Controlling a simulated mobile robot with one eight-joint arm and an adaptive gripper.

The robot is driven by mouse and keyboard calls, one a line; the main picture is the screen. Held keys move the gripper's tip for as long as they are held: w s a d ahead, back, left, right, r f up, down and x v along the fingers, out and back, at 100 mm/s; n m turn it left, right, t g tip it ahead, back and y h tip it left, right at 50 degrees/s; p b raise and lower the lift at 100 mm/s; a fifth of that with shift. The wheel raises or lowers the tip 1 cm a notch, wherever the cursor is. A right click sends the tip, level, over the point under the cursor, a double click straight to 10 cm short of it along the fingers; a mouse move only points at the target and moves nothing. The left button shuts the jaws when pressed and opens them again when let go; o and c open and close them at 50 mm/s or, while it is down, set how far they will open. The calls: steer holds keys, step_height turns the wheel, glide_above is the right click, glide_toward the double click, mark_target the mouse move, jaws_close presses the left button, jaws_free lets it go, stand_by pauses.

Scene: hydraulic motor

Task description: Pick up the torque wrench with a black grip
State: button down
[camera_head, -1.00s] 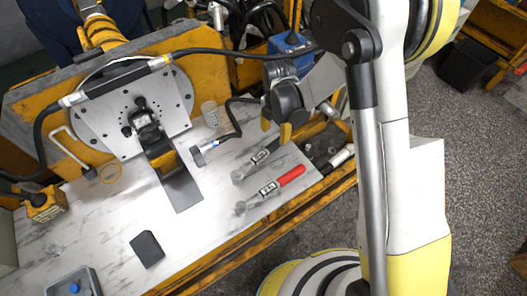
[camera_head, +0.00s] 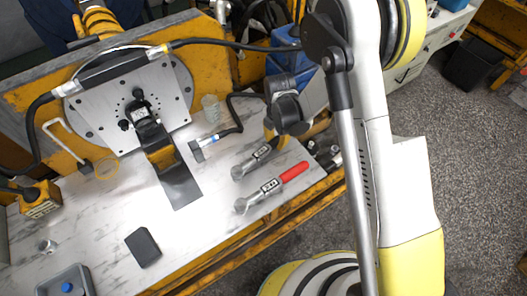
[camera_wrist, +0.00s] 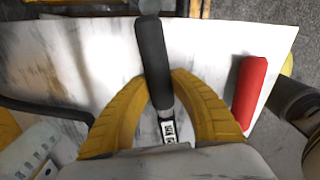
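The black-grip torque wrench lies on the white bench top, its metal head (camera_head: 238,172) toward the lower left in the head view. Its black grip (camera_wrist: 153,55) runs between the fingers in the wrist view, with the small display (camera_wrist: 170,131) below it. My gripper (camera_wrist: 162,76) has its two yellow fingers on either side of the black grip, with the fingertips close against it; it looks shut on it. In the head view my gripper (camera_head: 270,132) is at the bench's right end and hides most of the grip.
A red-grip torque wrench (camera_head: 292,173) lies alongside, to the right in the wrist view (camera_wrist: 250,91). A black block (camera_head: 143,248) and a grey tray (camera_head: 48,286) are nearer. A plate with a black fixture (camera_head: 135,110) stands behind. A black cable (camera_wrist: 45,111) lies left of the fingers.

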stand_by(0.4)
steer(key=shift+r+p, duration=0.3)
steer(key=shift+r, duration=0.2)
steer(key=r+p, duration=0.1)
steer(key=r, duration=0.1)
steer(key=r+p, duration=0.1)
steer(key=r, duration=0.1)
steer(key=shift+d, duration=0.4)
steer(key=s+d+r+p, duration=0.2)
steer(key=d+r, duration=0.4)
steer(key=d, duration=0.4)
steer(key=shift+s+d+p, duration=0.15)
steer(key=shift+d+p, duration=0.15)
steer(key=shift+p, duration=0.3)
steer(key=c, duration=2.1)
jaws_free()
jaws_close()
